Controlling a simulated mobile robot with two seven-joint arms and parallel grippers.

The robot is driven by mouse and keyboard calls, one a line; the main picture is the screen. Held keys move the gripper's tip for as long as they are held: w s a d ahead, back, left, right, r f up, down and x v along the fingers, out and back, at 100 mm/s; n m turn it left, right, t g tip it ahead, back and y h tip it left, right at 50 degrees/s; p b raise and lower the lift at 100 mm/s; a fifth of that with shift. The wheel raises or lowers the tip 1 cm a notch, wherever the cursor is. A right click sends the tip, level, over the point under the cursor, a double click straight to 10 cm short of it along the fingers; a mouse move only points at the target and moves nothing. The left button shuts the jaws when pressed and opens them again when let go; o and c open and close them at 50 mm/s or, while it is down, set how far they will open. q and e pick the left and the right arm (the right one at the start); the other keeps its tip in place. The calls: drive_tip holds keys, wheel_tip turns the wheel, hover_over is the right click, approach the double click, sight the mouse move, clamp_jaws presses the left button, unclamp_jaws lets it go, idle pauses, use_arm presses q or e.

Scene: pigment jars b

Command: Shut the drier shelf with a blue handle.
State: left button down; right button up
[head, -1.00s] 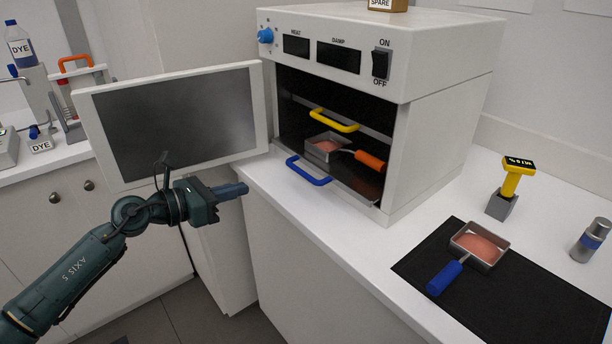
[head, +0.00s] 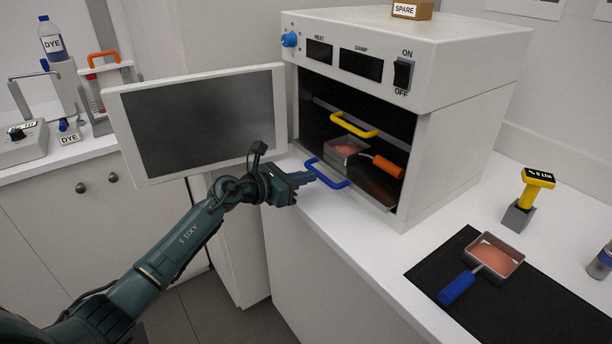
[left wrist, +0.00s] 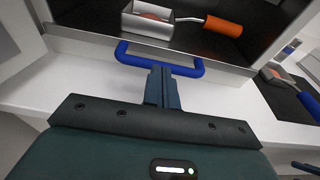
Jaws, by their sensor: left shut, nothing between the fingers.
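The drier (head: 455,120) is a white cabinet with its door (head: 200,120) swung open to the left. Its lower shelf has a blue handle (head: 327,174) that sticks out past the front opening. A pan with an orange grip (head: 388,166) is inside, above the blue handle.
A yellow handle (head: 354,125) belongs to a shelf above. A pan with a blue grip (head: 457,287) lies on a black mat (head: 540,305) at right. A yellow meter (head: 533,187) stands behind it. The white counter in front of the drier is clear.

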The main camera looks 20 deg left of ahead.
sight(330, 168)
use_arm(q)
drive_tip(key=shift+w+d, duration=0.2)
drive_tip(key=shift+f, duration=0.1)
use_arm(e)
drive_tip(key=shift+f, duration=0.1)
use_arm(q)
drive_tip(key=shift+w+d, duration=0.15)
drive_tip(key=shift+w, duration=0.05)
drive_tip(key=b+x, duration=0.1)
drive_tip(key=x, duration=0.1)
drive_tip(key=b+x, duration=0.1)
drive_tip(key=x, duration=0.1)
drive_tip(key=r+b+x, duration=0.1)
drive_tip(key=b+x, duration=0.1)
drive_tip(key=x, duration=0.1)
drive_tip(key=shift+w+d, duration=0.1)
drive_tip(key=shift+w, duration=0.05)
drive_tip(key=shift+w+d+r, duration=0.1)
drive_tip(key=shift+r, duration=0.3)
use_arm(e)
drive_tip(key=shift+s+a+f+y, duration=0.1)
drive_tip(key=shift+a+f+y, duration=0.2)
drive_tip(key=shift+a+f, duration=0.35)
use_arm(q)
drive_tip(key=shift+r, duration=0.1)
use_arm(e)
drive_tip(key=shift+d, duration=0.2)
drive_tip(key=shift+f, duration=0.1)
